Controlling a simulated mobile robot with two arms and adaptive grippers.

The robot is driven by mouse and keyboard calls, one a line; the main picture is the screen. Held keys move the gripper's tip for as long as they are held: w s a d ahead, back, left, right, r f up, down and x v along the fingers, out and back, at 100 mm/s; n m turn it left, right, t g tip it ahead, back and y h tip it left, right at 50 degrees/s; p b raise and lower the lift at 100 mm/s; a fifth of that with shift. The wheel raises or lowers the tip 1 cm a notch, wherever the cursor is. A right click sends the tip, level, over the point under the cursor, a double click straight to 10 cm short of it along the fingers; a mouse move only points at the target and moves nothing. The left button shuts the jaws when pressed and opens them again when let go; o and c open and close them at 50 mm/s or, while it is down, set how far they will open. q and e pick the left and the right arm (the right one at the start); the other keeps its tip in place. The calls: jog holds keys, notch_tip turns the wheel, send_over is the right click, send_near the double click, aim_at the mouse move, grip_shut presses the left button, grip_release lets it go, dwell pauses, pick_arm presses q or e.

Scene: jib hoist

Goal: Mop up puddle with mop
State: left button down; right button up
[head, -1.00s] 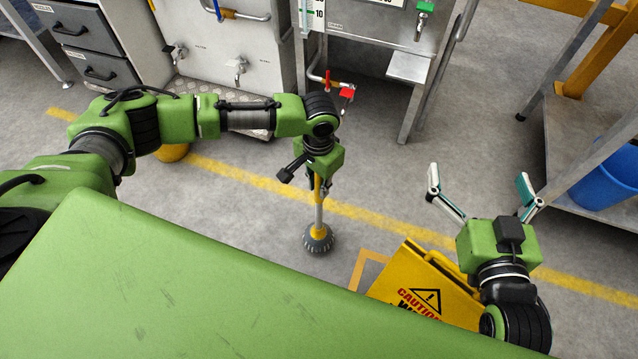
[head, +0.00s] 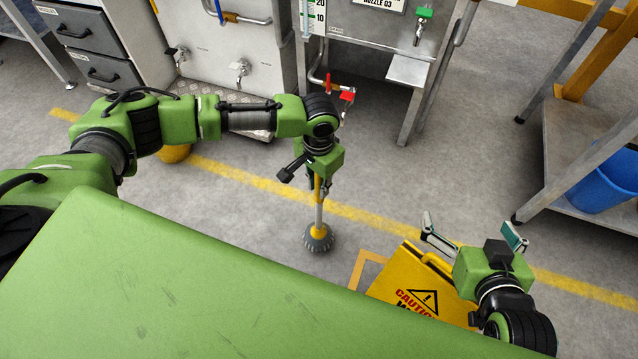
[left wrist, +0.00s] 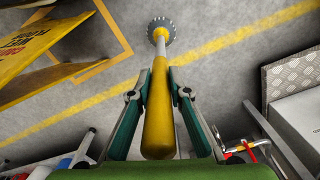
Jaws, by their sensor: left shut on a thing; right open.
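The mop (head: 319,215) has a yellow and grey handle and a round dark grey head (head: 318,238) on or just above the floor; I cannot tell which. My left gripper (head: 316,182) is shut on its handle and holds it roughly upright. In the left wrist view the yellow handle (left wrist: 158,110) lies between the two fingers, with the mop head (left wrist: 161,32) beyond. My right gripper (head: 470,230) is open and empty, above and beside the yellow caution sign. I see no clear puddle in these views.
The yellow caution sign (head: 425,285) stands at the lower right, beside a yellow floor marking (head: 368,268). Metal cabinets with taps (head: 240,68) stand at the back. A blue bucket (head: 603,182) sits on a shelf at right. Grey floor around the mop head is clear.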

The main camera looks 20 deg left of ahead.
jog(key=shift+s+d+f+g+h+p, duration=0.15)
jog(key=shift+s+d+f+g+p, duration=0.25)
jog(key=shift+s+f+g, duration=0.5)
jog(key=shift+s+d+f+g+h+p, duration=0.2)
jog(key=shift+s+d+f+g, duration=0.35)
jog(key=shift+s, duration=0.7)
jog(key=shift+s+d+f+g+h+p, duration=0.15)
jog(key=shift+s+d+f+g+p, duration=0.25)
jog(key=shift+s+f, duration=0.6)
jog(key=shift+s+d+f+g+p, duration=0.1)
jog(key=shift+s+d+f+g, duration=0.15)
jog(key=shift+s, duration=0.35)
jog(key=shift+s+d+f+g+p, duration=0.1)
jog(key=shift+s+d+g+p, duration=0.05)
jog(key=shift+s+g, duration=0.35)
jog(key=shift+s+d+f+g+p, duration=0.1)
jog(key=shift+s+d+f+g, duration=0.1)
jog(key=shift+s, duration=0.45)
jog(key=s, duration=0.1)
jog(key=s+d+g, duration=0.1)
jog(key=s, duration=0.1)
jog(key=s+f+g+h+p, duration=0.1)
jog(key=s, duration=0.1)
jog(key=shift+d, duration=0.25)
jog(key=shift+w, duration=0.1)
